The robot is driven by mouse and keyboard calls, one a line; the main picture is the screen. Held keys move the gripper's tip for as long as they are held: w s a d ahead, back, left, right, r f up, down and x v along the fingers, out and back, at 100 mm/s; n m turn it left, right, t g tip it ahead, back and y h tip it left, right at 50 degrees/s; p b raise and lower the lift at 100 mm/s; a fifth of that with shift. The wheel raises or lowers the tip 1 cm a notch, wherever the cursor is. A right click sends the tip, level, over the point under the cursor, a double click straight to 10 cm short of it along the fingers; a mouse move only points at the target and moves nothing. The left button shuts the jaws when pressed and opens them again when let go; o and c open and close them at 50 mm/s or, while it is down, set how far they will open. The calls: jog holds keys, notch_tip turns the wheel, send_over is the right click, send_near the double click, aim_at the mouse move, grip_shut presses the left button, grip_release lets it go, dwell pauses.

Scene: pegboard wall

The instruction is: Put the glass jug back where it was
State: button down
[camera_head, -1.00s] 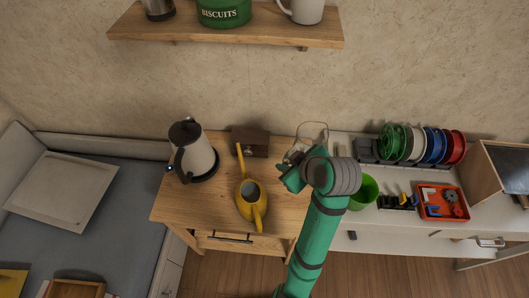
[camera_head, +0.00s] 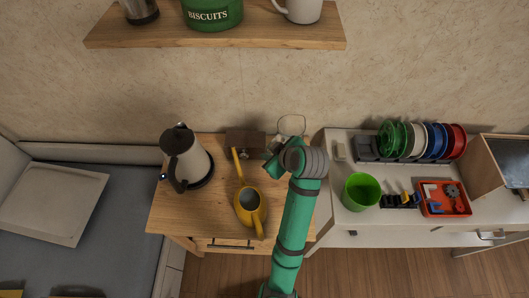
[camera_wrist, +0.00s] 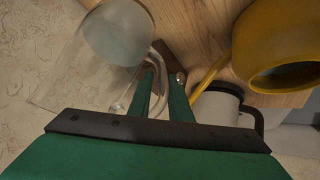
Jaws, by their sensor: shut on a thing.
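The clear glass jug (camera_head: 291,126) is over the back right part of the wooden cabinet top (camera_head: 215,212), close to the wall. My gripper (camera_head: 273,157) is at its left front side. In the wrist view the jug (camera_wrist: 75,75) fills the left side, tilted in the picture, and my gripper's green fingers (camera_wrist: 162,82) are shut on its curved handle. The glass base lies near the wood in that view; I cannot tell whether it touches. My wrist hides the jug's lower part in the head view.
A yellow watering can (camera_head: 250,205), a small brown wooden box (camera_head: 245,143) and a kettle (camera_head: 187,160) stand left of my gripper. A green cup (camera_head: 362,192), a plate rack (camera_head: 368,150) and a red tray (camera_head: 443,199) are on the white counter (camera_head: 345,220) to the right.

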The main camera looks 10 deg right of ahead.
jog(key=shift+x, duration=0.75)
jog(key=f, duration=0.3)
jog(key=shift+w+f, duration=0.25)
jog(key=shift+f, duration=0.05)
jog(key=c, duration=1.6)
grip_release()
jog(key=shift+s+f, duration=0.1)
jog(key=shift+f, duration=0.05)
jog(key=v, duration=1.2)
